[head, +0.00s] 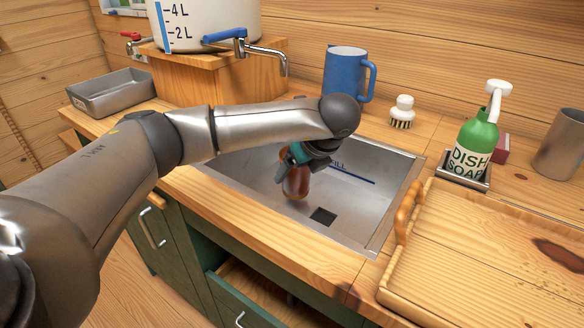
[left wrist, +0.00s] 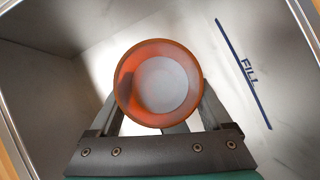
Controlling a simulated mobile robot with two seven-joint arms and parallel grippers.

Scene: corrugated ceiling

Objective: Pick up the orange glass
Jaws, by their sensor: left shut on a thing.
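The orange glass (head: 297,182) is a brownish-orange, translucent cup held over the steel sink in the head view. In the left wrist view the orange glass (left wrist: 157,83) shows as a round orange rim with a pale grey inside. My left gripper (head: 290,160) reaches over the sink and is shut on the glass near its upper part. In the left wrist view its fingers (left wrist: 160,115) lie on both sides of the glass. Whether the glass bottom touches the sink floor is hard to tell. My right gripper is not in view.
The sink (head: 345,220) has steel walls and a dark square drain. A blue mug (head: 344,75), a small brush (head: 402,112) and a green soap bottle (head: 475,140) stand behind and right of it. A wooden tray (head: 480,262) lies right; a metal pan (head: 112,92) sits left.

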